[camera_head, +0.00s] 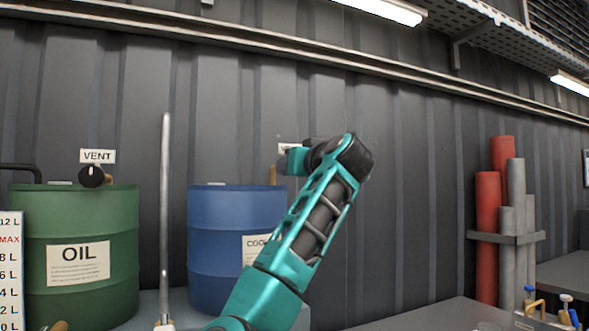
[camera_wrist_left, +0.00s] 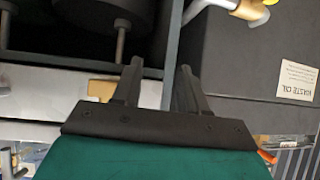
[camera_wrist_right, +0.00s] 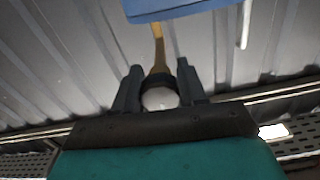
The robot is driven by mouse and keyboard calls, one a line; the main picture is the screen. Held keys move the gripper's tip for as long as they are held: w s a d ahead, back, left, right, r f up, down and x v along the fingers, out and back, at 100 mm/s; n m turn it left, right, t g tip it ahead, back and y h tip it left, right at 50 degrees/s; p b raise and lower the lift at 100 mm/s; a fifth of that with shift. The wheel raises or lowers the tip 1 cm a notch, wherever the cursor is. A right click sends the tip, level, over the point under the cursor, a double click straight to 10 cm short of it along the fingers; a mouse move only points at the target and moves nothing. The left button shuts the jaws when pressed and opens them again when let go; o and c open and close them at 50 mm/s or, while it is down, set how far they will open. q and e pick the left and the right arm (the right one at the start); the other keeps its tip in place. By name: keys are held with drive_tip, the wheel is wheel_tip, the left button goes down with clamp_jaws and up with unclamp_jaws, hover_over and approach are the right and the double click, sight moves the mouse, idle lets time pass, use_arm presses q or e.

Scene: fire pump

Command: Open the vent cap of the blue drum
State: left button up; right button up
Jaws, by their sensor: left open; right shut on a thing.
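The blue drum (camera_head: 222,235) stands left of centre in the head view, partly behind my right arm. Its brass vent pipe (camera_head: 272,175) rises from the top; my arm hides the cap there. In the right wrist view the drum's edge (camera_wrist_right: 190,10) is at the top, and the pipe (camera_wrist_right: 158,48) leads to the round dark vent cap (camera_wrist_right: 160,94) with a pale face. My right gripper (camera_wrist_right: 160,70) is shut on the cap, one finger on each side. My left gripper (camera_wrist_left: 159,70) is open and empty, far from the drum, seen only in the left wrist view.
A green oil drum (camera_head: 85,245) with its own black vent cap (camera_head: 91,176) stands at the left. A thin upright rod (camera_head: 165,200) stands between the drums. In the left wrist view a dark waste oil box (camera_wrist_left: 255,55) is beside the left gripper.

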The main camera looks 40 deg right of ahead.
drive_tip(key=shift+d+f+n+b, duration=0.15)
drive_tip(key=shift+n+b, duration=0.25)
drive_tip(key=shift+n, duration=1.6)
drive_tip(key=n, duration=0.3)
drive_tip(key=shift+n, duration=0.3)
drive_tip(key=n+p, duration=0.1)
drive_tip(key=n, duration=0.1)
drive_tip(key=shift+n, duration=0.4)
drive_tip(key=n+p, duration=0.2)
drive_tip(key=n, duration=0.3)
drive_tip(key=shift+r+p, duration=0.2)
drive_tip(key=shift+p, duration=0.2)
drive_tip(key=n, duration=0.3)
drive_tip(key=shift+n, duration=2.3)
drive_tip(key=shift+c, duration=0.2)
